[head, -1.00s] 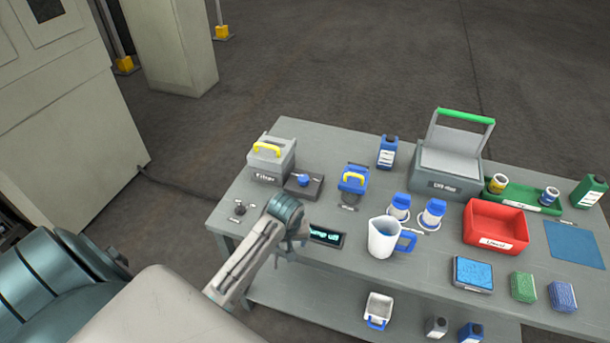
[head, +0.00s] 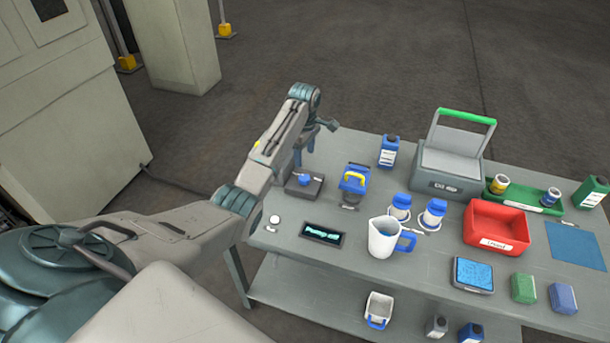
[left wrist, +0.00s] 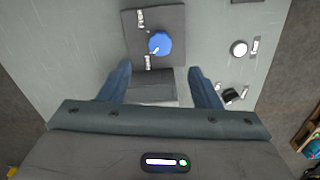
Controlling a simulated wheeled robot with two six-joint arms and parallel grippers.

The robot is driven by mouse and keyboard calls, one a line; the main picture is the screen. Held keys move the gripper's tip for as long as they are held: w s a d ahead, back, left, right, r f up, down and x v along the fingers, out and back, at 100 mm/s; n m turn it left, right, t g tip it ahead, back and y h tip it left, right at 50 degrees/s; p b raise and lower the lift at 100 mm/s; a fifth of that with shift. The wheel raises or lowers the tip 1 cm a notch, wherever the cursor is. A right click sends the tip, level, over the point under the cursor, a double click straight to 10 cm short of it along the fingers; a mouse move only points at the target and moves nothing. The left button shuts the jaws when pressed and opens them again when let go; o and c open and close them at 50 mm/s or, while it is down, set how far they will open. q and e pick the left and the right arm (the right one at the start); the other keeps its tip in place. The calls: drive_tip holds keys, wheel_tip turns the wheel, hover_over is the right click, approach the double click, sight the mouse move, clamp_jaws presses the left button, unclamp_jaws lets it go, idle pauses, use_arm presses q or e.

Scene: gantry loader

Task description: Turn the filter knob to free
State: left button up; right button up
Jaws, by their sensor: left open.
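The blue filter knob (head: 305,179) sits on a dark square plate (head: 308,192) at the left part of the bench. In the left wrist view the knob (left wrist: 159,43) lies just beyond the fingertips, with two small white labels on its plate, too small to read. My left gripper (head: 305,147) is open and empty, over the back left of the bench, behind the knob. Its two blue fingers (left wrist: 160,80) are spread wide and do not touch the knob. A grey box shows between the fingers. My arm hides the filter box in the head view. My right gripper is out of view.
A pump display (head: 322,233) and a white round button (head: 275,219) are in front. A pitcher (head: 383,237) and red bin (head: 497,229) stand farther right.

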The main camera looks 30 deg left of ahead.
sight(305, 178)
use_arm(q)
wheel_tip(305, 178, down, 10)
drive_tip(key=shift+f+p, duration=0.1)
drive_tip(key=shift+p, duration=0.55)
drive_tip(key=c, duration=1)
